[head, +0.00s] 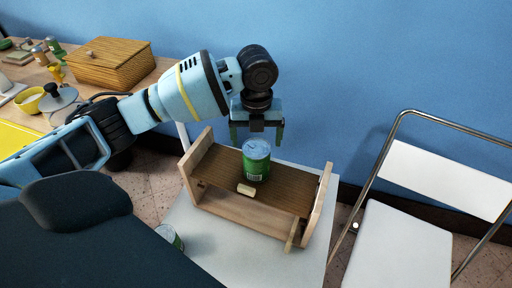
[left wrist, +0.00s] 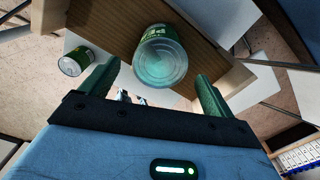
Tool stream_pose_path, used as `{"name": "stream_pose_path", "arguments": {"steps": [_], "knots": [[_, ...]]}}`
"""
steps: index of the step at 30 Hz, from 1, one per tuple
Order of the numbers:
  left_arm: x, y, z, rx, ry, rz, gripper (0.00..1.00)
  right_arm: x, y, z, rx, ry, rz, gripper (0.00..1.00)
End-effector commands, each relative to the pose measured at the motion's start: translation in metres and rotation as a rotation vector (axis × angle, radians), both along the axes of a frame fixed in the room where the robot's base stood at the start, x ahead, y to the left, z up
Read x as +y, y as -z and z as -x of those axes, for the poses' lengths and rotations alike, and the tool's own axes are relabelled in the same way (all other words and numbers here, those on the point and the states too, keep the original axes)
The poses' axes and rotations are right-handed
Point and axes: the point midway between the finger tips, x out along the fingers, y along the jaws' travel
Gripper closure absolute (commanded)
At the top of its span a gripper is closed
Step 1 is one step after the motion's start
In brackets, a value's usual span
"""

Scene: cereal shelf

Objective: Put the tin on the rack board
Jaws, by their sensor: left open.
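A green tin (head: 256,162) with a pale metal top stands upright on the brown rack board (head: 222,165), between the wooden end pieces. My left gripper (head: 257,132) is open, just above and behind that tin, its fingers pointing down. In the left wrist view the tin (left wrist: 160,58) shows its round end, beyond and between the open fingertips (left wrist: 156,82), with nothing gripped. A second green and white tin (head: 170,236) is on the white table at the rack's left, partly hidden by a dark part in front. My right gripper is not in view.
A small pale block (head: 246,190) lies on the board in front of the tin. The white table (head: 225,255) is bare in front of the rack. A white folding chair (head: 400,245) stands at right. A wooden box (head: 112,62) and a yellow cup (head: 28,100) are on the left counter.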

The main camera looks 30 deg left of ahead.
Motion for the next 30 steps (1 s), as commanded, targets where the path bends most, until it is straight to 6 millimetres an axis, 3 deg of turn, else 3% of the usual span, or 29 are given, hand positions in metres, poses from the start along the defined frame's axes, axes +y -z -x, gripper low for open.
{"name": "stream_pose_path", "arguments": {"steps": [3, 10, 30], "knots": [[-0.001, -0.024, 0.000, -0.004, 0.002, 0.000, 0.12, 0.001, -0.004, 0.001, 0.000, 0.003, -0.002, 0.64], [-0.001, -0.049, 0.000, -0.001, 0.001, 0.002, 0.12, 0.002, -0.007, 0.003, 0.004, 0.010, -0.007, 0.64], [-0.001, -0.052, 0.000, 0.000, 0.000, 0.001, 0.12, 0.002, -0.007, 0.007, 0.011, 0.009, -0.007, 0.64]]}}
